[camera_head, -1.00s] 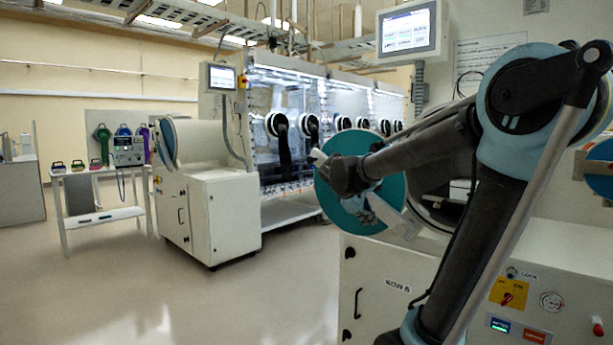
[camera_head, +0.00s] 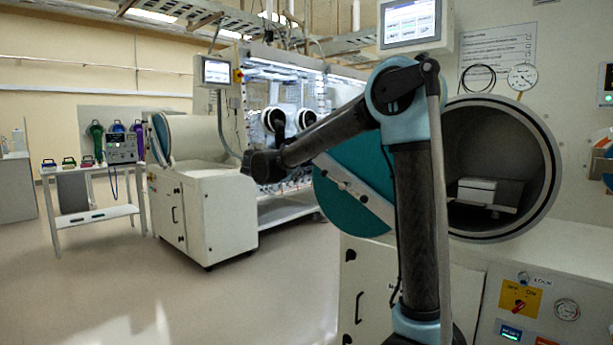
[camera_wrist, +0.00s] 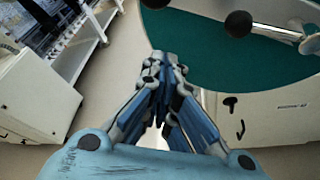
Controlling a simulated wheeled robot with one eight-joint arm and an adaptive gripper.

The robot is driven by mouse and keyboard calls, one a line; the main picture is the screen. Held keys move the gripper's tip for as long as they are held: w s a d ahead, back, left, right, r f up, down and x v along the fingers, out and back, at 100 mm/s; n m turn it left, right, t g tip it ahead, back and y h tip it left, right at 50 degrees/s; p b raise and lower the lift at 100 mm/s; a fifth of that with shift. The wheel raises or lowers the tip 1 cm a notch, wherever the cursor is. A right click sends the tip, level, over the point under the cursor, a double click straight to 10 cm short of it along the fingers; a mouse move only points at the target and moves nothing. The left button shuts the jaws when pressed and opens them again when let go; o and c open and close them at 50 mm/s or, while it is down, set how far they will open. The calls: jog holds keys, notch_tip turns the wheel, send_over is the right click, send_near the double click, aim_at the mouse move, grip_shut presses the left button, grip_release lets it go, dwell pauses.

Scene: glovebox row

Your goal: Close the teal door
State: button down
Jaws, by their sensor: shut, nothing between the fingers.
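The teal door (camera_head: 342,212) is a round disc standing open to the left of its chamber (camera_head: 548,190), whose round mouth is uncovered. A pale bar runs slantwise across the door. In the wrist view the teal door (camera_wrist: 205,62) fills the upper right, with a metal bar and dark knobs on its face. My gripper (camera_wrist: 165,58) is shut and empty, its fingertips near the door's left edge in that view. I cannot tell whether they touch it. In the head view my arm crosses in front of the door, and the fingers are hidden or too dark to make out.
A pale box (camera_head: 477,190) sits on a tray inside the chamber. A white cabinet unit (camera_head: 222,222) stands across the aisle to the left, with a small table (camera_head: 98,221) beyond it. The floor between is clear. A screen (camera_head: 410,22) hangs above.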

jog(key=w+d, duration=0.5)
jog(key=w, duration=0.1)
jog(key=shift+w+d+r, duration=0.3)
jog(key=shift+w+r, duration=0.05)
jog(key=shift+w, duration=0.05)
dwell(0.5)
